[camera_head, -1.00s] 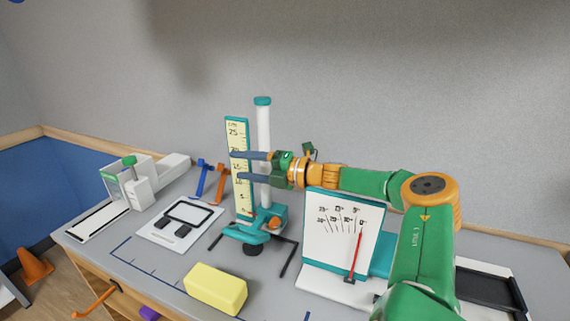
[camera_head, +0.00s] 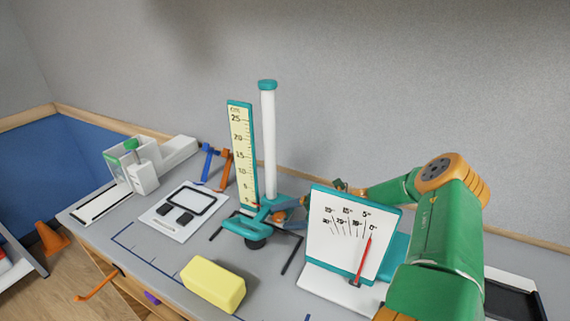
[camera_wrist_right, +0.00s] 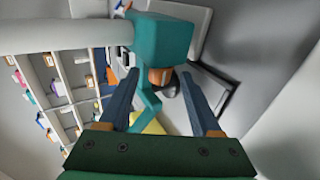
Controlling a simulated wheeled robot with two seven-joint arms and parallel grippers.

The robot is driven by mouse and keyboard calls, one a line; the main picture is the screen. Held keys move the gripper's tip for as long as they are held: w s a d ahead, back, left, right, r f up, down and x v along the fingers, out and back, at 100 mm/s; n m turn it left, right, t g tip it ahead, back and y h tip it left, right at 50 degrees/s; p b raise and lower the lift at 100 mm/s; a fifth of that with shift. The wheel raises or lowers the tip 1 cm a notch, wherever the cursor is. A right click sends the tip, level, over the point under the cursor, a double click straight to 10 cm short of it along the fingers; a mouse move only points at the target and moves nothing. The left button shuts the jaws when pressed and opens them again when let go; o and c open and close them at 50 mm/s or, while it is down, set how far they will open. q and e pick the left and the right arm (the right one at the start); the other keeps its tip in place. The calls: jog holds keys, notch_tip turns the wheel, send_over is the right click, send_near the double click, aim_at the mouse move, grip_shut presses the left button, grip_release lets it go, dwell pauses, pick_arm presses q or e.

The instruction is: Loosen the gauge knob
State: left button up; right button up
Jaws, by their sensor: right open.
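The teal stand (camera_head: 256,225) carries an upright white tube (camera_head: 268,140) and a yellow centimetre scale (camera_head: 241,150). An orange knob (camera_head: 278,216) sits low on its base; the right wrist view shows an orange knob (camera_wrist_right: 160,76) beneath a teal block (camera_wrist_right: 165,40). A dark round knob (camera_head: 255,244) is under the base's front. My right gripper (camera_wrist_right: 158,82) is open, with its fingers on either side of the orange knob; contact cannot be told. In the head view, the gauge board partly hides this gripper. My left gripper is not in view.
A white dial board (camera_head: 350,225) with a red needle stands just right of the stand, in front of my right arm. A yellow block (camera_head: 213,285) lies in front. A white scale-like device (camera_head: 180,212) and blue and orange clips (camera_head: 216,168) are left.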

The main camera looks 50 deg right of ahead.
jog(key=shift+w+d+f, duration=0.15)
jog(key=shift+w+f, duration=0.15)
jog(key=shift+r, duration=0.15)
jog(key=shift+s, duration=0.1)
jog(key=shift+c, duration=1)
grip_shut()
